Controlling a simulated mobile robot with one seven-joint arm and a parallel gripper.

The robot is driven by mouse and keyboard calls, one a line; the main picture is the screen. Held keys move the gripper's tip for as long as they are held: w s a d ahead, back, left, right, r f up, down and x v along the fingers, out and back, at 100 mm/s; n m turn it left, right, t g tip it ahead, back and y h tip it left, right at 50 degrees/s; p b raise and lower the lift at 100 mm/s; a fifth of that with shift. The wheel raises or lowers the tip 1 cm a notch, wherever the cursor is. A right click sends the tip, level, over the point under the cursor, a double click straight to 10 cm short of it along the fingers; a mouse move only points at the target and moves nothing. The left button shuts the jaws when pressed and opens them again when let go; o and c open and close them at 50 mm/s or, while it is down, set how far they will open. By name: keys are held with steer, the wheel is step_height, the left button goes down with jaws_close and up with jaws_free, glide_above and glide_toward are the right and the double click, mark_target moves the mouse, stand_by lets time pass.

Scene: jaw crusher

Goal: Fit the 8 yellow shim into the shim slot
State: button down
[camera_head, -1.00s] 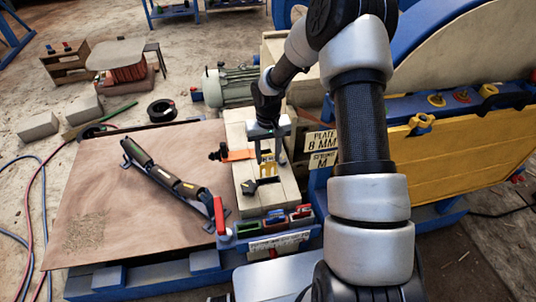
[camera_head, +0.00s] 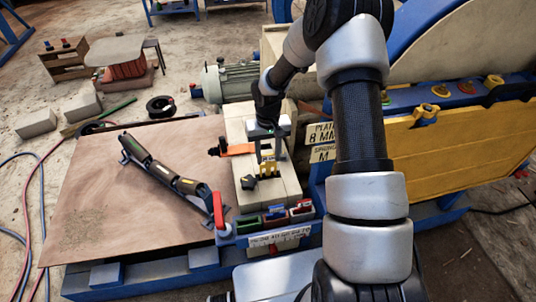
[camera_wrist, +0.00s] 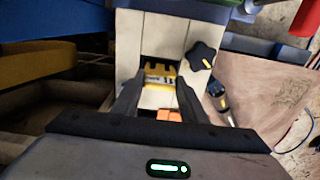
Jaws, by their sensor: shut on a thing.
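My gripper (camera_head: 267,158) is shut on a yellow shim (camera_head: 267,169) over the beige block (camera_head: 242,126). In the wrist view, the shim (camera_wrist: 160,76) shows between my gripper's fingertips (camera_wrist: 160,84), with notches on its far edge and dark marking on its face. It lies at a dark recess in the block, which looks like the shim slot (camera_wrist: 158,63). I cannot tell how deep the shim sits in it. A black star knob (camera_wrist: 202,56) stands right beside the recess; it also shows in the head view (camera_head: 250,183).
An orange piece (camera_head: 238,149) lies left of my gripper. Green, black and red holders (camera_head: 276,218) and a red handle (camera_head: 218,208) stand in front. The brown sheet (camera_head: 100,200) has free room.

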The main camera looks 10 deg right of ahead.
mark_target(268, 175)
stand_by(0.4)
steer(key=shift+f+b, duration=2.9)
steer(key=shift+f, duration=0.9)
steer(key=c, duration=1)
jaws_free()
step_height(268, 175, up, 17)
steer(key=shift+r+p, duration=0.15)
steer(key=shift+p, duration=0.95)
steer(key=shift+r, duration=0.1)
